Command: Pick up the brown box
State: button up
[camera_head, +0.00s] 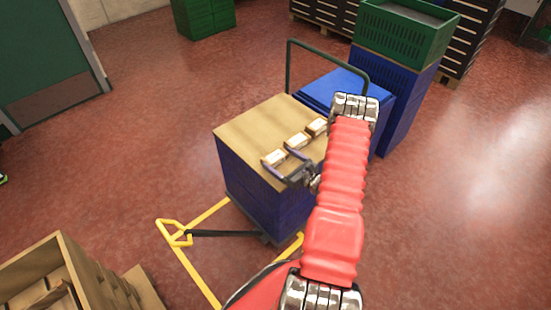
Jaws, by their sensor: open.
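The board covers a blue crate stack (262,200). The nearest box (273,157) is at the left end of the row, the middle box (297,140) is behind it, and the far box (317,126) is partly beside my red arm. My gripper (277,167) is open at the near edge of the board, with its dark fingers close to the nearest box. I cannot tell whether they touch it.
Another blue stack (342,88) stands behind, next to a taller stack with a green crate (408,30). A yellow frame (190,250) lies around the cart's base. A wooden crate (65,270) stands at lower left. Red floor is open at left and right.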

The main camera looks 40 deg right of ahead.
aim_at(278, 158)
jog(key=shift+w+f, duration=0.1)
jog(key=shift+w, duration=0.6)
jog(key=shift+c, duration=0.5)
jog(key=c, duration=0.6)
jog(key=shift+c, duration=0.2)
notch_tip(278, 158, up, 10)
dwell(0.6)
